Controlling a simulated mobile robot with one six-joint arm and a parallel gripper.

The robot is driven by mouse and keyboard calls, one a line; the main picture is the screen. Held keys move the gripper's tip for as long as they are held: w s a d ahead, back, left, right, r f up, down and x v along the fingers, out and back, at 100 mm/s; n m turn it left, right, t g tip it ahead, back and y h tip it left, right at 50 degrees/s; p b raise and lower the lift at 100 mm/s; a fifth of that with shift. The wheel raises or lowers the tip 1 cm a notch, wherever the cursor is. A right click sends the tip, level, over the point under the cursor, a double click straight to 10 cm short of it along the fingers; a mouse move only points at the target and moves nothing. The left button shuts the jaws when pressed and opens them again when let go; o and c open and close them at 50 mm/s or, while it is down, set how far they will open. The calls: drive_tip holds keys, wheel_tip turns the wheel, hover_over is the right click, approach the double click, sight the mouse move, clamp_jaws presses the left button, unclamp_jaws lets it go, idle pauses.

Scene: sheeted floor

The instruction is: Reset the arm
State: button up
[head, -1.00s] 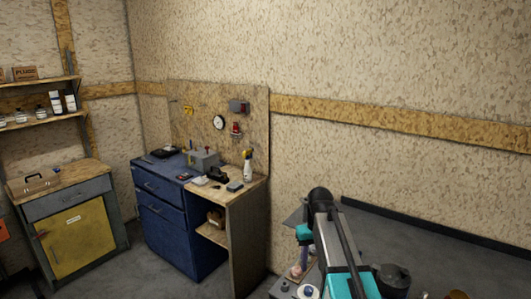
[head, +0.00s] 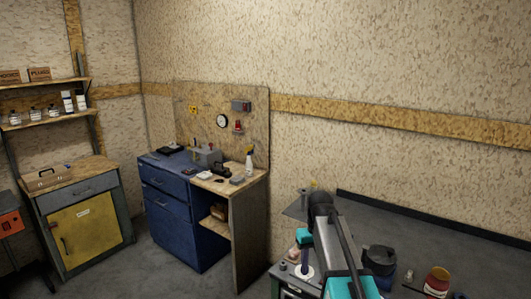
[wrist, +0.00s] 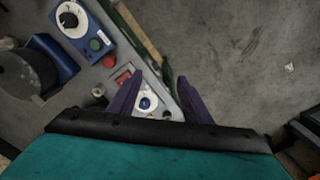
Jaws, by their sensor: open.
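My gripper (wrist: 159,79) shows in the wrist view as two dark purple fingers standing apart, with nothing held between them. It points down above a grey bench surface; a white round piece with a blue centre (wrist: 146,103) lies below, between the fingers in the picture.
In the wrist view, a blue box with a dial (wrist: 76,19) and a dark cylinder (wrist: 25,77) lie at left; bare floor (wrist: 240,50) is at right. In the head view, a blue cabinet (head: 172,220) and a yellow-doored cabinet (head: 85,235) stand by the walls.

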drive_tip(key=s+f+g+b, duration=0.1)
drive_tip(key=s+f+b, duration=0.1)
drive_tip(key=s+f, duration=0.65)
drive_tip(key=s+f+g+b, duration=0.2)
drive_tip(key=s+f+b, duration=0.1)
drive_tip(key=f, duration=1.1)
drive_tip(key=s+f+g+b, duration=0.15)
drive_tip(key=s+f, duration=0.35)
drive_tip(key=f, duration=0.6)
drive_tip(key=s+f+m+b, duration=0.1)
drive_tip(key=s+f+b, duration=0.1)
drive_tip(key=s+f, duration=0.8)
drive_tip(key=s+f+m+g+b, duration=0.1)
drive_tip(key=s+f+b, duration=0.2)
drive_tip(key=s+f, duration=0.8)
drive_tip(key=shift+s, duration=2.6)
